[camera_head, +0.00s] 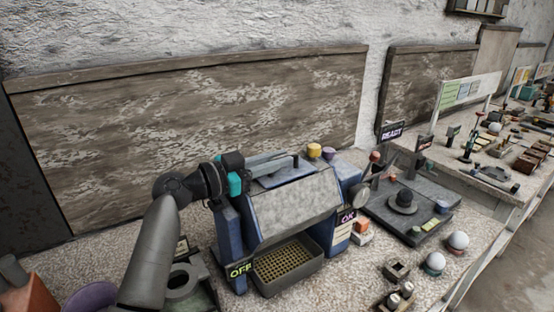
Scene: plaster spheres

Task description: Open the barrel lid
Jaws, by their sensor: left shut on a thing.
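The blue machine (228,232) stands on the speckled bench with a slanted grey barrel lid (292,207) across its front. The lid looks down over the barrel. My left arm comes in from the lower left, and my left gripper (268,163) reaches over the machine's top left, at the lid's upper edge. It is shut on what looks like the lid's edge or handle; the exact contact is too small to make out. A tray with a perforated bottom (313,258) sits below the lid. My right gripper is out of view.
An OFF sign (240,269) and an OK sign (347,217) flank the machine. A dark plate (381,213) with a ball and white spheres (458,240) lie to the right. A wooden panel backs the bench.

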